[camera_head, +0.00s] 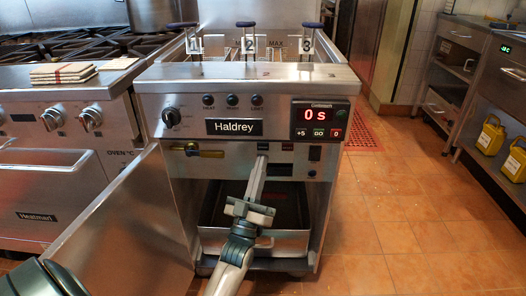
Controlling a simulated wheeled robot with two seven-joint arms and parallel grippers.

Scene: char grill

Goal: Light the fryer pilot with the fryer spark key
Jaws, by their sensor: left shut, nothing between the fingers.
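The fryer (180,107), labelled Haldrey, stands in the middle with its lower door (130,225) swung open to the left. A brass-handled lever (207,153) lies level on its inner panel. To its right are small dark controls (287,147) and a black switch (314,153). I cannot tell which is the spark key, and no pilot flame is visible. My left gripper (261,162) is shut and empty. Its fingers point up at the panel, just below a small dark control (262,146); I cannot tell whether they touch it. My right gripper is out of view.
A dark-floored pan (240,244) sits in the cabinet below the panel. The fryer display (320,115) reads 0 s. A range (60,190) stands left, and a counter with yellow jugs (490,138) stands right. Tiled floor is open at right.

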